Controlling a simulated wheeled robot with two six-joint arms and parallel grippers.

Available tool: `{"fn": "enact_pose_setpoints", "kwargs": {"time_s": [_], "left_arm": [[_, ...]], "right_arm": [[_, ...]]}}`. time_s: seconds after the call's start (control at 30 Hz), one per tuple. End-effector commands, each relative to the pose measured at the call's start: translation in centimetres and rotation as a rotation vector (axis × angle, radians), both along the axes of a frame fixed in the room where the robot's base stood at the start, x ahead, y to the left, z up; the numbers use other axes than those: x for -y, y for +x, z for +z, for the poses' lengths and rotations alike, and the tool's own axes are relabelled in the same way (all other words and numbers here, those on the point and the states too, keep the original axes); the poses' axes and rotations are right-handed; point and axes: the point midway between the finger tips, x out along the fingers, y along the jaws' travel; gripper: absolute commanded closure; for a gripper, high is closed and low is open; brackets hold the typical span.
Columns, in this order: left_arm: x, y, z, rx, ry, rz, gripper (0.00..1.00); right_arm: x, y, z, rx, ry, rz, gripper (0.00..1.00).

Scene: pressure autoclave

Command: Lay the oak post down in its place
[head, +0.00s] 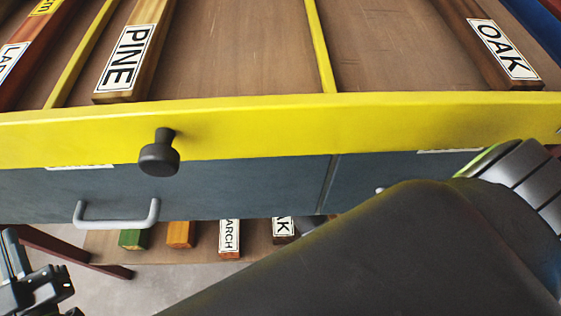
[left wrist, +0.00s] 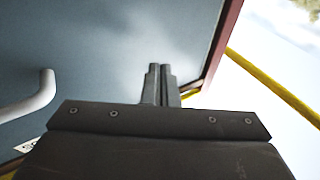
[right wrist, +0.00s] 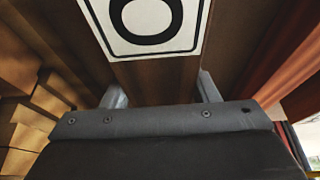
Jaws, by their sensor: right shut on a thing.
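An oak post (head: 500,45), brown with a white label reading OAK, lies in the right part of the open yellow-fronted drawer (head: 250,128). My right gripper (right wrist: 161,90) is shut on a brown wooden post (right wrist: 150,76), one finger on each side. The held post's label shows a letter like O, cut off by the frame. The head view does not show this gripper; my dark right arm fills its lower right. My left gripper (left wrist: 160,72) is shut and empty beside a grey-blue panel.
A pine post (head: 128,50) and a reddish post (head: 25,50) lie in the drawer, parted by yellow dividers (head: 322,45). A black knob (head: 160,155) and grey handle (head: 117,215) stick out in front. Several posts lie on a lower shelf (head: 190,255).

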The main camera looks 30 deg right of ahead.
Motion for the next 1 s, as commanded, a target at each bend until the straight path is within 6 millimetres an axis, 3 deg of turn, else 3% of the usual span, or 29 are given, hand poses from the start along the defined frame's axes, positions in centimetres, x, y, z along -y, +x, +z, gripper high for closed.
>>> {"fn": "enact_pose_setpoints", "kwargs": {"time_s": [0.2, 0.4, 0.9, 0.93, 1.0], "left_arm": [[0.5, -0.8, 3.4, 0.202, 0.050, -0.007, 1.00], [0.9, -1.7, 5.4, 0.321, 0.082, -0.014, 1.00], [1.0, -1.9, 5.9, 0.350, 0.089, -0.016, 1.00], [1.0, -2.0, 5.8, 0.350, 0.089, -0.016, 1.00], [1.0, -2.0, 5.8, 0.350, 0.089, -0.016, 1.00]], "right_arm": [[-0.1, 0.2, -0.3, 0.007, 0.000, -0.001, 1.00], [-0.1, 0.1, -0.5, 0.007, 0.000, -0.002, 1.00], [-0.1, 0.1, -0.7, 0.004, 0.000, -0.001, 1.00], [-0.1, 0.0, -0.9, -0.001, 0.000, -0.002, 0.42], [-0.1, 0.0, -0.9, 0.000, 0.000, -0.002, 0.32]]}}
